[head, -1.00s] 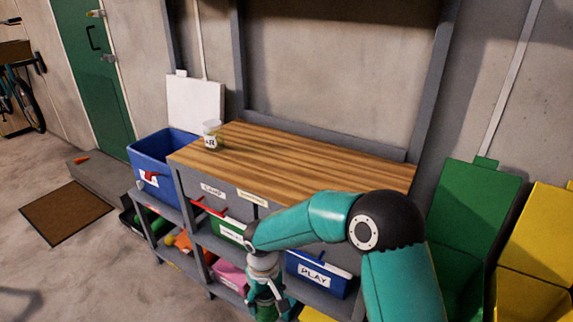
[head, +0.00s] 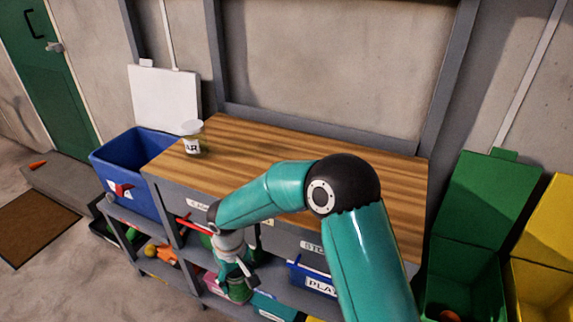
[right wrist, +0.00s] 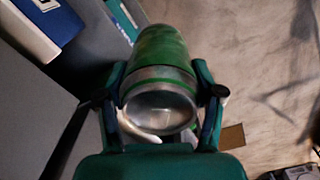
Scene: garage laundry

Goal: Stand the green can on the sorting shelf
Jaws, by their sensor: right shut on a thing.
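The green can (head: 238,291) is in my right gripper (head: 236,276), low in front of the shelf unit in the head view. In the right wrist view, the fingers (right wrist: 162,92) are shut on both sides of the can (right wrist: 163,48), with its silver end facing the camera. The sorting shelf appears to be the grey unit with a wooden top (head: 300,150) and bins on lower boards. The can is below the top's level and apart from it. My arm hides part of the unit. My left gripper is out of view.
A jar (head: 192,140) stands near the top's left end; the rest of the visible top is clear. A blue bin (head: 125,175) is at the left. Another blue bin (head: 312,280) sits under the top. Green (head: 485,220) and yellow (head: 545,260) bins stand at the right.

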